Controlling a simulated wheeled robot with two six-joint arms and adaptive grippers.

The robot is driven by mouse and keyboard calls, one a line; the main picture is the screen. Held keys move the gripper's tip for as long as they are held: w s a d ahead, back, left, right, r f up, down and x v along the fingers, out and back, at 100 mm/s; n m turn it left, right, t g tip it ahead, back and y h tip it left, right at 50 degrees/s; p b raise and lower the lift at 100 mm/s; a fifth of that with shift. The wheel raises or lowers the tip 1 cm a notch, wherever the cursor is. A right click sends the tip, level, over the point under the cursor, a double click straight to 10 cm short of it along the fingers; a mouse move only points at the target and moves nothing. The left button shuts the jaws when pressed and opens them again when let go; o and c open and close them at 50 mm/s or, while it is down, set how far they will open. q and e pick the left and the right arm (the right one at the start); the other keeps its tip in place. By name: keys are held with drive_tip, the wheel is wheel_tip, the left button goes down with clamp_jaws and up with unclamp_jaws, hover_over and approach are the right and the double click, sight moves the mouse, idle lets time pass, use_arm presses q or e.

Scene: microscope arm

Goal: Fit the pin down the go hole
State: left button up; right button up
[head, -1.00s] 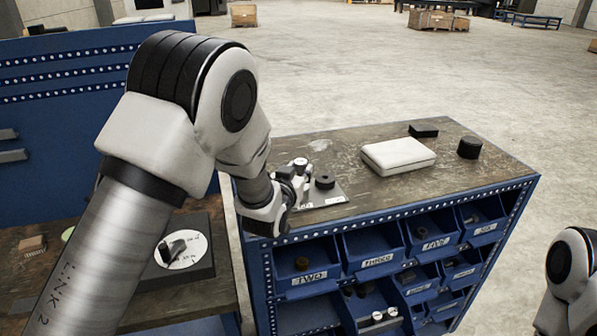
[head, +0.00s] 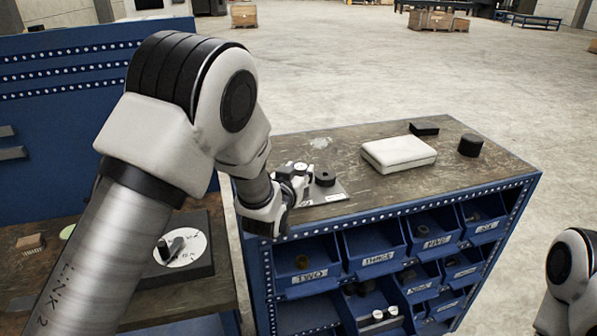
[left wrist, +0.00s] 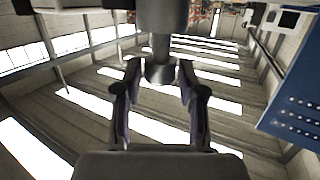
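The gauge plate (head: 330,197) lies at the near left edge of the worn cabinet top, with a black round block (head: 325,178) on it. My left gripper (head: 291,182) is low over the plate's left part, left of that block. In the left wrist view its two fingers (left wrist: 159,78) close in on both sides of a grey stepped cylinder, which I take as the pin (left wrist: 160,45). In the head view the pin's pale round top (head: 301,168) shows above the fingers. The pin's lower end and the holes are hidden. The right gripper is out of view.
A white padded block (head: 399,153), a black cylinder (head: 470,145) and a small black block (head: 424,129) stand farther right on the cabinet top. Labelled blue bins (head: 306,278) fill the front below. A black base with a white disc (head: 180,249) sits on the left bench.

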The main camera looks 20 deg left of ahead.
use_arm(q)
drive_tip(key=shift+o, duration=0.5)
drive_tip(key=shift+s, duration=0.3)
drive_tip(key=s+r, duration=0.2)
drive_tip(key=s, duration=0.9)
drive_tip(key=shift+s, duration=0.15)
